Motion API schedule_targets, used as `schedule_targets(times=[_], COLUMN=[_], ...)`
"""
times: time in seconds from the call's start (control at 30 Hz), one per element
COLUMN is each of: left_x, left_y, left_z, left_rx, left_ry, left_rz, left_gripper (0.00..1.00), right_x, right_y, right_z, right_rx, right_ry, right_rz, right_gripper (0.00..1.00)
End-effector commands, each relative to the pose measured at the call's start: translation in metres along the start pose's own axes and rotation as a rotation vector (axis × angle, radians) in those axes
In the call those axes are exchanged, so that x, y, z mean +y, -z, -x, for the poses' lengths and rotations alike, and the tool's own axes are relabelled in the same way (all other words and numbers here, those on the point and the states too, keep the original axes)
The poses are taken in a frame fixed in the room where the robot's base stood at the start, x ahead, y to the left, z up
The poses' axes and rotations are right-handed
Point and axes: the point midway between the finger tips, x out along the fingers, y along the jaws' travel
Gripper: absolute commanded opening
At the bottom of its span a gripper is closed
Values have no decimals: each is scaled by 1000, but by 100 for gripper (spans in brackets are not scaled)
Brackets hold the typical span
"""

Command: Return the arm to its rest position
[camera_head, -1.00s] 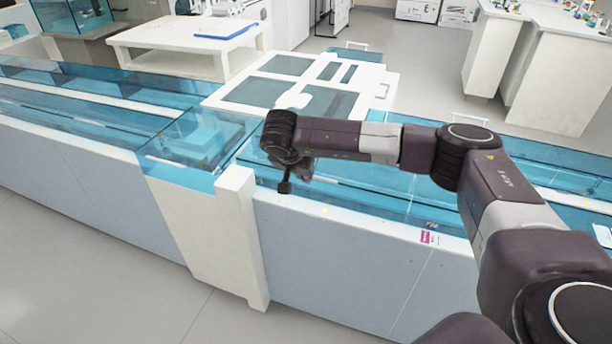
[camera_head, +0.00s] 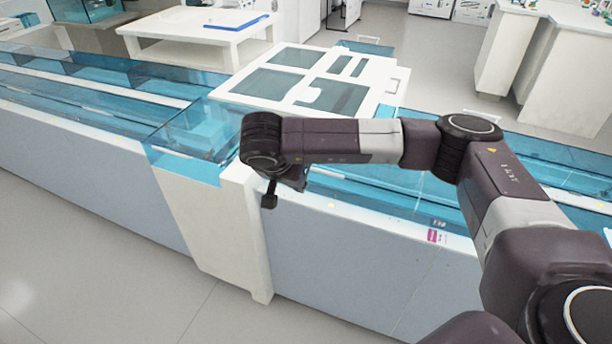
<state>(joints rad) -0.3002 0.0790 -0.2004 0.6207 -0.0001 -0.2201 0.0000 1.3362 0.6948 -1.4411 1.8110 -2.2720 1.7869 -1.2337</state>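My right arm reaches in from the right, bent at the elbow, with its forearm running left across the picture. My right gripper (camera_head: 270,197) hangs below the wrist, in front of the near edge of the tube track (camera_head: 340,212), by the white upright post (camera_head: 238,225). Only one dark finger shows clearly; the rest is hidden behind the wrist. I see nothing held in it, and its opening cannot be made out. My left arm and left gripper are out of view.
Blue clear covers (camera_head: 195,135) run along the track. A white panel with grey windows (camera_head: 310,80) lies behind the wrist. The floor at front left is clear.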

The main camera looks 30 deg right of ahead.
Motion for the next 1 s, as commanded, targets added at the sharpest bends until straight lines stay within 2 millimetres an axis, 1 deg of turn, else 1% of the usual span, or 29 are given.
schedule_targets(times=[0.03, 0.27, 0.37, 0.47, 0.5, 0.57, 0.6, 0.67, 0.7, 0.73, 0.77, 0.8, 0.83, 0.87, 0.9, 0.93, 0.97, 1.0], left_x=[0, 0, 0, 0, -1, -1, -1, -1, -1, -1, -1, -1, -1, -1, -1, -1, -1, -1], left_y=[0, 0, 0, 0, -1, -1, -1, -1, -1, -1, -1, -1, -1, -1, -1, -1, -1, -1], left_z=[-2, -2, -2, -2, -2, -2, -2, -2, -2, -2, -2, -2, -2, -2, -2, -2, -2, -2], left_rx=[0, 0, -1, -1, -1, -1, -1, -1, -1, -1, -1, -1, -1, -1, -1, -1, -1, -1], left_ry=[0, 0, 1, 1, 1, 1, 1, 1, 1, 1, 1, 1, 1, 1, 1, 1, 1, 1], left_rz=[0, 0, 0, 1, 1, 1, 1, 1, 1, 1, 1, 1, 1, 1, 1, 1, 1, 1], left_gripper=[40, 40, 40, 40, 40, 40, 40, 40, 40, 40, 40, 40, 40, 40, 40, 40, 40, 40], right_x=[0, 0, -6, -19, -27, -40, -50, -67, -80, -90, -100, -114, -125, -135, -148, -158, -166, -175], right_y=[-4, -9, -29, -77, -103, -147, -176, -218, -243, -258, -271, -284, -291, -295, -298, -297, -295, -291], right_z=[1, 3, -3, -13, -16, -16, -12, -3, 7, 14, 21, 30, 35, 38, 40, 38, 34, 23], right_rx=[1, -7, -78, -252, -350, -522, -647, -845, -983, -1083, -1180, -1308, -1400, -1488, -1601, -1678, -1753, -1841], right_ry=[1, 0, 8, 18, 23, 19, 12, -12, -37, -60, -89, -132, -170, -211, -275, -326, -382, -464], right_rz=[0, -4, -25, -92, -135, -222, -294, -425, -527, -609, -694, -817, -913, -1015, -1158, -1270, -1387, -1552], right_gripper=[0, 0, 0, 0, 0, 0, 0, 0, 0, 0, 0, 0, 0, 0, 0, 0, 0, 0])
